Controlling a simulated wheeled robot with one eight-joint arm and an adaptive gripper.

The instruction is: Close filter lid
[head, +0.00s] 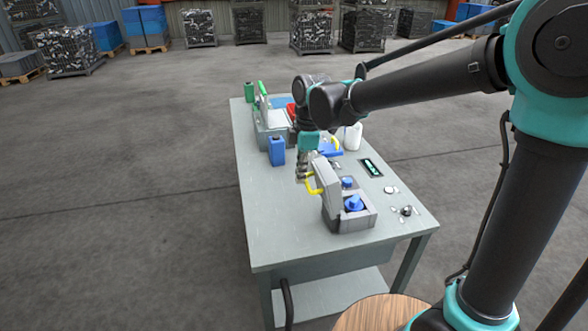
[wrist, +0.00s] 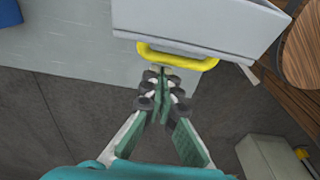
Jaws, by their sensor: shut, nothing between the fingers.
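The filter box (head: 358,222) is a grey housing at the near end of the table, with blue parts (head: 354,203) inside. Its grey lid (head: 326,183) stands open, roughly upright, on the left side of the box. A yellow handle (head: 313,186) sticks out from the lid's left face. My gripper (head: 302,176) is beside the handle, on the lid's outer side. In the wrist view my gripper (wrist: 166,88) is shut and empty, with its fingertips close to the yellow handle (wrist: 180,58) below the lid (wrist: 205,22). Whether they touch cannot be told.
The grey table (head: 262,225) carries a blue container (head: 277,151), a white bottle (head: 353,137) and a dark display panel (head: 372,167). Small knobs (head: 406,211) sit right of the box. Another open case (head: 271,117) stands at the far end. The table's left front is clear.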

